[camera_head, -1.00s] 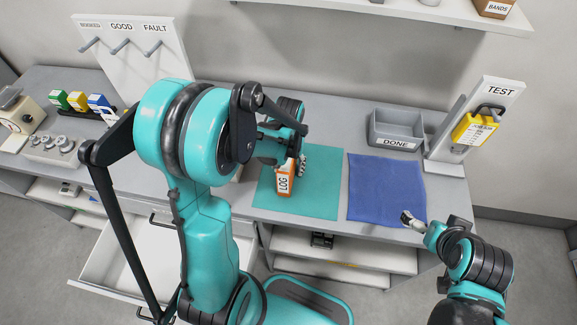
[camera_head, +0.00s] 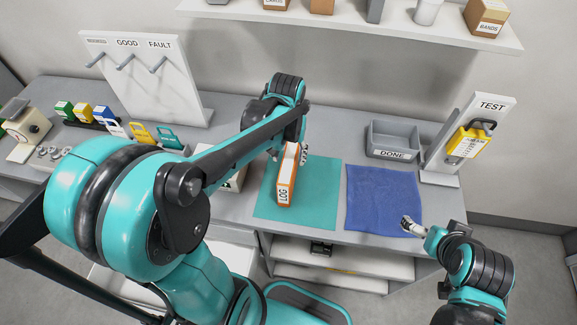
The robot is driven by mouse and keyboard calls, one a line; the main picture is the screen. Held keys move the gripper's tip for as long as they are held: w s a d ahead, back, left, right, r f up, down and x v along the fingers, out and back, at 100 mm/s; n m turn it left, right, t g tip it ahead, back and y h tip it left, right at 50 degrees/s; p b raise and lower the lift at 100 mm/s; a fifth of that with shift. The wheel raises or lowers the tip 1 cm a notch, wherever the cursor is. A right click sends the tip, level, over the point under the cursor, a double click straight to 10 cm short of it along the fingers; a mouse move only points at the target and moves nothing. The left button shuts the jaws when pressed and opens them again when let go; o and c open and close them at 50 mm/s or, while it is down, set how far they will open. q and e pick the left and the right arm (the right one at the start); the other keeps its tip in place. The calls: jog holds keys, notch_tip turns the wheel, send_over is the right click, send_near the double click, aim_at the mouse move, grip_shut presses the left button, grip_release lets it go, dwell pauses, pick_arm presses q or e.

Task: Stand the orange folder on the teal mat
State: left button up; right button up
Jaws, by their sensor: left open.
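The orange folder (camera_head: 287,177), with a white LOG label on its spine, stands upright on the teal mat (camera_head: 319,201). My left gripper (camera_head: 304,154) is just behind and to the right of the folder's top, partly hidden by the folder and my arm. It is open; I cannot tell whether a finger touches the folder. My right gripper (camera_head: 408,224) is low over the front right corner of the blue mat, away from the folder. Its fingertips are too small to read.
A blue mat (camera_head: 380,195) lies right of the teal mat. A grey DONE tray (camera_head: 392,153) and a TEST stand (camera_head: 433,160) with a yellow device (camera_head: 463,142) are behind it. A hook board (camera_head: 165,90) stands back left. A shelf (camera_head: 350,25) hangs above.

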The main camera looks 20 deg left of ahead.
pick_arm(q)
jog(key=s+d+r+m+t, duration=0.2)
jog(key=s+d+r+t, duration=0.2)
jog(key=s, duration=0.5)
jog(key=shift+r+m+t, duration=0.3)
jog(key=shift+r+t, duration=0.55)
jog(key=shift+t, duration=0.45)
pick_arm(e)
jog(key=shift+s, duration=0.1)
pick_arm(q)
jog(key=shift+d, duration=0.1)
